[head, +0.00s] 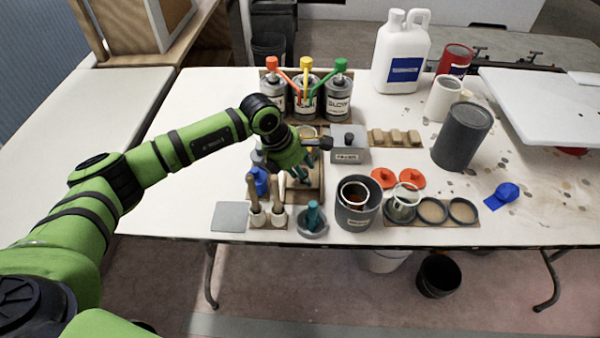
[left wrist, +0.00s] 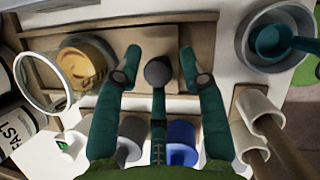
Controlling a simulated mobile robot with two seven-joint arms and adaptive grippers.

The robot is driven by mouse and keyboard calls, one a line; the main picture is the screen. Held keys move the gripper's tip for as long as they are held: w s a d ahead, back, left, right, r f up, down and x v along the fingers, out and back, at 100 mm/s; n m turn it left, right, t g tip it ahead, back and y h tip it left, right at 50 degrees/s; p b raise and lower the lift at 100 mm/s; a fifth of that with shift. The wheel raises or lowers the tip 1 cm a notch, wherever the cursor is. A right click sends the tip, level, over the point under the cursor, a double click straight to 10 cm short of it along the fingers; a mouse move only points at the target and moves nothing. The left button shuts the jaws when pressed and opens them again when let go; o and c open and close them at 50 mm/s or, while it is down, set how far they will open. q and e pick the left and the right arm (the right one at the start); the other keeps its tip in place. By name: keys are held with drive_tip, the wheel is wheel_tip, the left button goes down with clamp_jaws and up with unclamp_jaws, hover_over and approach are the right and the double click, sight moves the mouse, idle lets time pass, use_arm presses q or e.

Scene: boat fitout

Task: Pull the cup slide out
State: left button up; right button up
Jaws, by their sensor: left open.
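The cup slide (left wrist: 160,105) looks like a flat brown wooden piece in a wooden frame, with a round dark knob (left wrist: 157,72) on it. My right gripper is not in view.
Two wooden-handled tools in white holders (head: 267,217) and a grey bowl (head: 312,222) with a teal tool stand close in front. Labelled cans (head: 338,97) stand behind. A dark grey pot (head: 356,215) is to the right. A grey plate (head: 230,216) lies left.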

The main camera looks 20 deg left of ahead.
use_arm(q)
drive_tip(key=shift+s+d, duration=0.1)
drive_tip(key=shift+s, duration=0.1)
drive_tip(key=v, duration=1.2)
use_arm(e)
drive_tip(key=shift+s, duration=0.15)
use_arm(q)
drive_tip(key=shift+r, duration=0.1)
